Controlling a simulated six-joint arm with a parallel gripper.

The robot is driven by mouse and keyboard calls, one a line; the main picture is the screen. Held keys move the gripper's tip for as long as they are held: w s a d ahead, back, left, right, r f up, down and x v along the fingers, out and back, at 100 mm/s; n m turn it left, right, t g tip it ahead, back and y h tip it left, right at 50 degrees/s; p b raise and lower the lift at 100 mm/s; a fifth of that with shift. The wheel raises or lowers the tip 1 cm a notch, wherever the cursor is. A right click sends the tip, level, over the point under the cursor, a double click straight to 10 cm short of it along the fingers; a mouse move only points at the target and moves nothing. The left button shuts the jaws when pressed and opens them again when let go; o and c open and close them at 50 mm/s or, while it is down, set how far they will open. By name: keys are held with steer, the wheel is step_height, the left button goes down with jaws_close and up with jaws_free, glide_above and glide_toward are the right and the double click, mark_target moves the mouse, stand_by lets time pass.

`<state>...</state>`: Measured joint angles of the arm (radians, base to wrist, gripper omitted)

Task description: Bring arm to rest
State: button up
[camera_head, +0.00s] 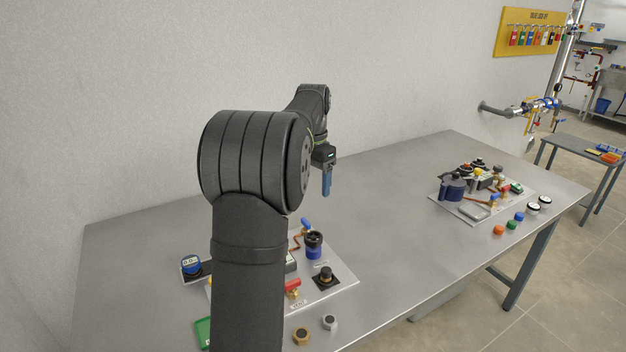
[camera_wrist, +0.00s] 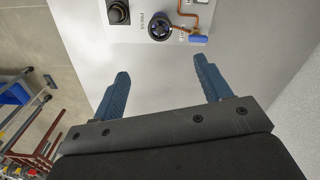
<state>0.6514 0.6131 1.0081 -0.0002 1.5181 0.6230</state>
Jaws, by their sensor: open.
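My arm rises in the front of the head view and bends over toward the back of the table. My gripper (camera_head: 327,190) hangs above the grey table (camera_head: 390,185) with its blue fingers pointing down. In the wrist view my gripper (camera_wrist: 165,80) is open, its two blue fingers wide apart with nothing between them. Bare table top shows beneath the fingers. The near panel (camera_head: 335,283) lies apart from the gripper, and my arm hides part of it.
The near panel carries a blue-based black knob (camera_head: 314,245) and a red-handled valve (camera_head: 292,288). A second panel (camera_head: 470,212) with fittings stands at the right, with coloured caps (camera_head: 512,224) nearby. A wall closes the back. The table's middle is clear.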

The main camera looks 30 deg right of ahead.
mark_target(313, 236)
stand_by(0.6)
step_height(313, 236, down, 17)
steer(key=shift+f, duration=0.2)
stand_by(0.4)
steer(key=shift+r, duration=0.1)
